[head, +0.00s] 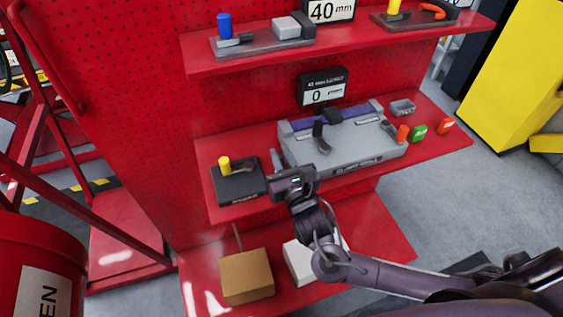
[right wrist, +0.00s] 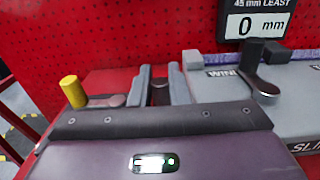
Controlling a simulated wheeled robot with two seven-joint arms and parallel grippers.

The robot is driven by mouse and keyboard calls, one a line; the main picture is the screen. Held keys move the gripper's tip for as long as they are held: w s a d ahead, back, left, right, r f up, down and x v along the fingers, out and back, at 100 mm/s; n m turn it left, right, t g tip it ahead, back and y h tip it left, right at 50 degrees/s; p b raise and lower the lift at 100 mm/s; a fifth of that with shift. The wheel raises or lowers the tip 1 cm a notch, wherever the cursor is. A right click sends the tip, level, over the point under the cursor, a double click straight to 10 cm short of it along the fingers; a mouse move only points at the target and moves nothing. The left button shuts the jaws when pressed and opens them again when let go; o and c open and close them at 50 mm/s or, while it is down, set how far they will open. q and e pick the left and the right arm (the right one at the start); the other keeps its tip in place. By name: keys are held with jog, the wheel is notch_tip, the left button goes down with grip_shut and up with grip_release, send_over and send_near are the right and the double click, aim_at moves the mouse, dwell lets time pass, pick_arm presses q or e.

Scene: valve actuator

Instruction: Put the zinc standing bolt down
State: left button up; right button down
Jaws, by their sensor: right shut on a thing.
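My right gripper (head: 275,161) is over the front of the middle red shelf, between the black base and the grey slide unit. In the right wrist view its two grey-blue fingers (right wrist: 160,84) stand upright with a narrow gap. A small dark grey piece, taken as the zinc standing bolt (right wrist: 160,93), shows between them. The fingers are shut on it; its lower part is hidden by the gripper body. I cannot tell if it touches the shelf. My left gripper is not in view.
The black base with a yellow knob (head: 224,165) is close on the left. The grey slide unit (head: 350,145) with a black lever is close on the right, under a display (head: 322,95) reading 0 mm. A red pegboard (head: 135,110) stands behind. A cardboard box (head: 247,276) sits below.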

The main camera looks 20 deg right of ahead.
jog(key=shift+f, duration=1.35)
jog(key=shift+f, duration=0.15)
jog(key=c, duration=1.4)
grip_release()
jog(key=shift+r, duration=0.2)
jog(key=shift+s+f, duration=0.1)
jog(key=shift+s, duration=0.3)
jog(key=s+b, duration=0.1)
jog(key=s, duration=1)
jog(key=shift+s+d+b, duration=0.1)
jog(key=shift+d+b, duration=0.1)
jog(key=shift+b, duration=0.1)
